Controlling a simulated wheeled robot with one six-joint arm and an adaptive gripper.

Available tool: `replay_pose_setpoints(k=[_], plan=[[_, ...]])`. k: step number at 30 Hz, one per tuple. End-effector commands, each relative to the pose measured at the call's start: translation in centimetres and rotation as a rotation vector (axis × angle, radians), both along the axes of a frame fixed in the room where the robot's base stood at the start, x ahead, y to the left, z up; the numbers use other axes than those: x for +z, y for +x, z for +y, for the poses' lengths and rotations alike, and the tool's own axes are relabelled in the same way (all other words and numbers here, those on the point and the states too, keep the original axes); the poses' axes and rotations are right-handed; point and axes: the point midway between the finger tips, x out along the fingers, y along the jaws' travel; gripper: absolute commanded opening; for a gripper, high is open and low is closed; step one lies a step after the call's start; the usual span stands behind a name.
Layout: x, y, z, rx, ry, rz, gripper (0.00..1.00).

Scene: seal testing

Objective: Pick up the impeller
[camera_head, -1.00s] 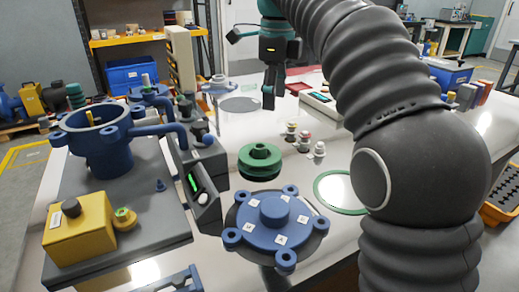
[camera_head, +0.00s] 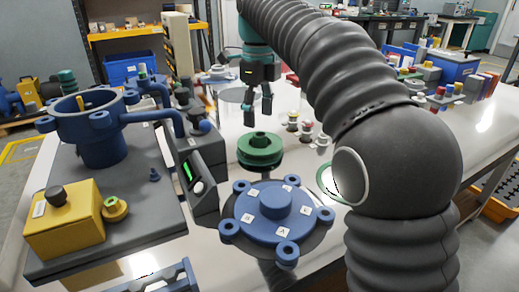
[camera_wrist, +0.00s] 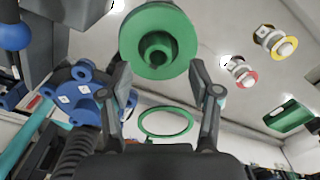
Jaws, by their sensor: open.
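The impeller is most likely the green round part (camera_head: 260,149), a disc with a raised hub and a centre hole. It sits on the white table just behind the blue flanged cover. In the wrist view the green part (camera_wrist: 158,42) shows at the top centre, beyond my fingertips. My gripper (camera_head: 259,110) hangs above and just behind the green part, fingers pointing down. In the wrist view my gripper (camera_wrist: 163,85) has its fingers wide apart with nothing between them.
The blue flanged cover (camera_head: 269,210) lies in front of the green part. A blue pump housing (camera_head: 97,140) and a yellow box (camera_head: 62,222) stand on a grey base at left. Small fittings (camera_head: 307,131) stand right of the green part. A green ring (camera_wrist: 166,121) lies flat.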

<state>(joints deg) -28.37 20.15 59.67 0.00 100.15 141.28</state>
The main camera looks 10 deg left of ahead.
Motion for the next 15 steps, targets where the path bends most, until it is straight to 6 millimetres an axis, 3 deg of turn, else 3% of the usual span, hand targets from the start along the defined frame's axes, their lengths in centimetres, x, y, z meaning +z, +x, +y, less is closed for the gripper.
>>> replay_pose_setpoints(k=[9,15], plan=[[-4.2,-0.4,-0.3,-0.001,-0.001,0.003,0.63],[-5.1,-0.4,-0.3,-0.001,-0.001,0.001,0.63]])
